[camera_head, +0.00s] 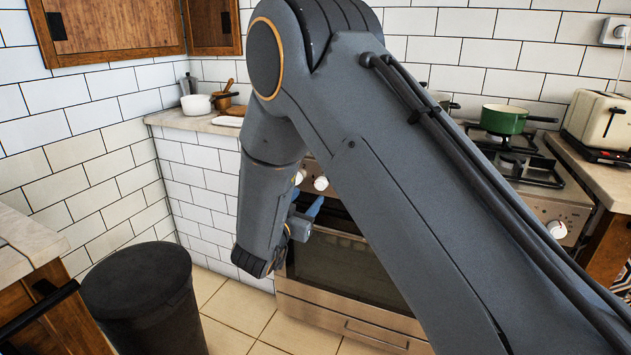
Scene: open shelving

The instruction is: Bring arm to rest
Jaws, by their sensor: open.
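My arm (345,130) is bent across the middle of the view, with its upper link running from the bottom right to an elbow at the top and its forearm hanging down to the left. My gripper (305,217) shows only in part behind the forearm, in front of the oven. Its bluish fingers look open, and I see nothing held between them. Much of the gripper is hidden by my own arm.
A stove with an oven (340,270) stands behind my arm, with a green pot (503,119) on top. A toaster (598,122) is on the right counter. A white pot (196,104) is on the back-left counter. A dark bin (138,275) stands at lower left, beside clear floor.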

